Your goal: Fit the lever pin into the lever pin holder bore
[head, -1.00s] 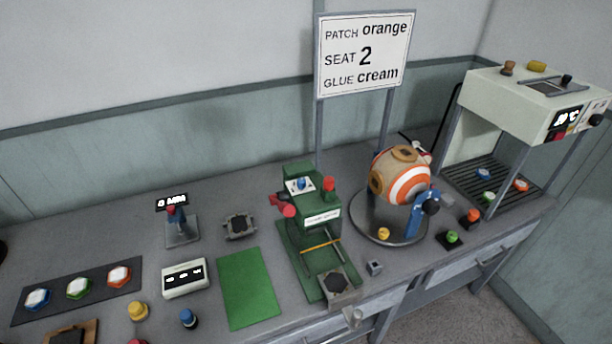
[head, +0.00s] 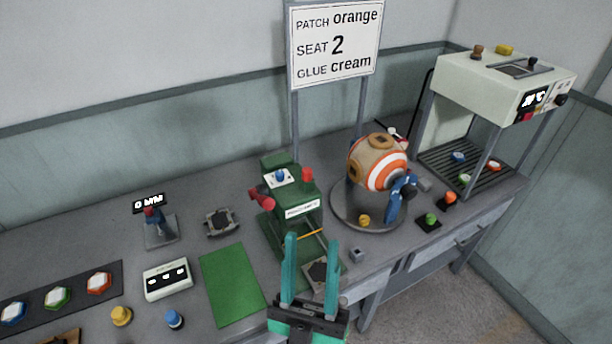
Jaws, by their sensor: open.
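My gripper (head: 312,240) has two teal fingers spread apart with nothing between them. In the picture it overlaps the front of the green press (head: 278,228). A thin orange-yellow rod (head: 309,235) shows across the press between the fingertips; it may be the lever pin, but I cannot be sure. A small grey block (head: 356,255) with a dark opening on top sits on the bench just right of the press; it may be the lever pin holder. The fingers partly cover the press's grey front plate (head: 317,274). I cannot tell whether fingers and press touch.
A striped ball (head: 378,162) with a blue clamp (head: 399,198) stands on a round turntable (head: 342,212) at right. A green mat (head: 232,284) lies left of the press. Green (head: 430,219) and orange (head: 450,199) buttons sit near the right bench edge.

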